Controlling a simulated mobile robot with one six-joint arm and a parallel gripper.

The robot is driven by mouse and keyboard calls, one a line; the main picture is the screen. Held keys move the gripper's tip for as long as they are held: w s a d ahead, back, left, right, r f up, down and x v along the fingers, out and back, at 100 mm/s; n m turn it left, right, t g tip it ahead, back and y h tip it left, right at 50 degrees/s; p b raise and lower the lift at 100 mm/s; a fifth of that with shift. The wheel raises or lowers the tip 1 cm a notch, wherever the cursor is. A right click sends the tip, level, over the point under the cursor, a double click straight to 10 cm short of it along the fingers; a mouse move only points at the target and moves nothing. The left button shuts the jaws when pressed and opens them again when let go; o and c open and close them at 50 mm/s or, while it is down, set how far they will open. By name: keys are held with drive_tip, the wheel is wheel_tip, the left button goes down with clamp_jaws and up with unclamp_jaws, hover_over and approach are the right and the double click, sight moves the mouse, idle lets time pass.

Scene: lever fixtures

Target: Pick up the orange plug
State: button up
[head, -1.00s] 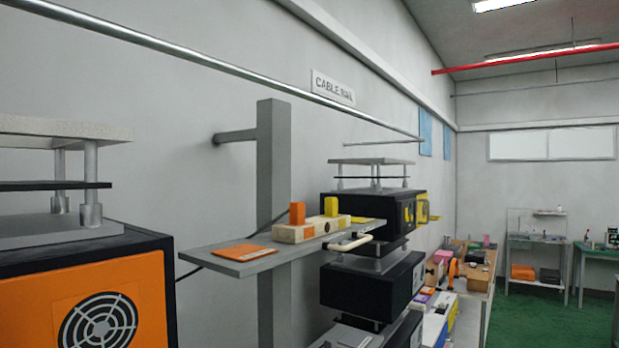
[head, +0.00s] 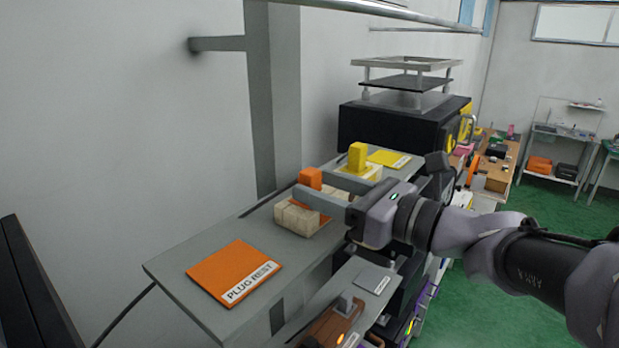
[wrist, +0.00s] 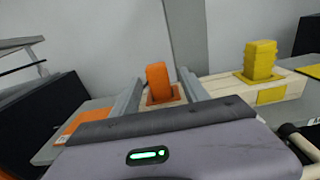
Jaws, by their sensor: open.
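The orange plug (head: 311,178) stands upright in a pale wooden block (head: 297,218) on the grey shelf. In the wrist view the orange plug (wrist: 157,77) rises from an orange patch on the block, between my two fingers. My gripper (head: 312,193) is open, its fingers reaching over the block on either side of the plug. I cannot tell whether either finger touches it. The near finger and gripper body hide part of the block and the plug's base in the head view.
A yellow plug (head: 357,157) stands farther along the block, with a yellow pad (head: 388,158) behind it. An orange pad marked PLUG REST (head: 234,270) lies at the shelf's near end. A lower shelf (head: 350,272) holds a brown fixture. A grey post stands behind.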

drive_tip(key=p+x, duration=0.2)
drive_tip(key=x, duration=0.3)
drive_tip(key=shift+s+a+f, duration=0.1)
drive_tip(key=shift+a, duration=0.05)
drive_tip(key=shift+w+a+f, duration=0.1)
drive_tip(key=shift+w+f, duration=0.05)
drive_tip(key=shift+w, duration=0.2)
drive_tip(key=shift+s, duration=0.3)
drive_tip(key=c, duration=0.4)
drive_tip(key=shift+w, duration=0.1)
clamp_jaws()
